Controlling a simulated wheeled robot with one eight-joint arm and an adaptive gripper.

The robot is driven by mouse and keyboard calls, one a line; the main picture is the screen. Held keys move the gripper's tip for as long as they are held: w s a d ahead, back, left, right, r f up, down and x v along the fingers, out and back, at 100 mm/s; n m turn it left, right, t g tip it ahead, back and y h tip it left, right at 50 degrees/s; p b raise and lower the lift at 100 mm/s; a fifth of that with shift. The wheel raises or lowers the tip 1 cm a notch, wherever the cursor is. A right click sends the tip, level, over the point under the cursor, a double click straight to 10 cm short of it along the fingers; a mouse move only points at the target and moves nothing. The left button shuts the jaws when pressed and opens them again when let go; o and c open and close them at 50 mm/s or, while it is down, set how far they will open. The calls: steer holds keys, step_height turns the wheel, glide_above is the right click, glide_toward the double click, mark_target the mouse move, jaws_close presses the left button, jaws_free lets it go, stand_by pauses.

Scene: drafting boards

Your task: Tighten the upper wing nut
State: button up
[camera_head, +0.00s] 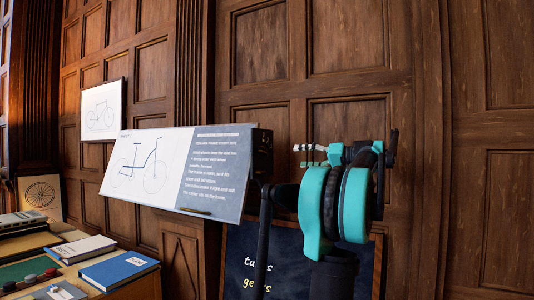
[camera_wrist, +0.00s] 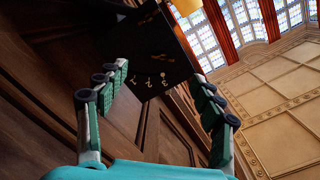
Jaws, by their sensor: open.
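A tilted drafting board (camera_head: 175,168) with a bicycle drawing and a text panel stands in the middle of the head view. Its black side plate (camera_head: 262,152) faces my gripper. In the wrist view, a black plate (camera_wrist: 150,50) with pale numerals lies ahead, between and beyond my fingers. Small brownish shapes show near its top, but I cannot tell whether one is the upper wing nut. My gripper (camera_wrist: 160,73) is open and empty, its fingers apart from the plate. In the head view, my gripper (camera_head: 310,155) is right of the board, partly hidden by my arm.
A desk at the lower left holds a blue book (camera_head: 119,270), a white book (camera_head: 83,249) and other items. A dark chalkboard (camera_head: 240,262) with lettering stands below the drafting board. Wood panelling (camera_head: 480,200) lines the back.

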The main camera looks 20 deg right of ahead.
steer(key=d+r, duration=0.1)
steer(key=r, duration=0.1)
glide_toward(263, 151)
steer(key=x, duration=0.8)
steer(key=shift+w, duration=0.25)
steer(key=c, duration=1.2)
steer(key=shift+o, duration=0.2)
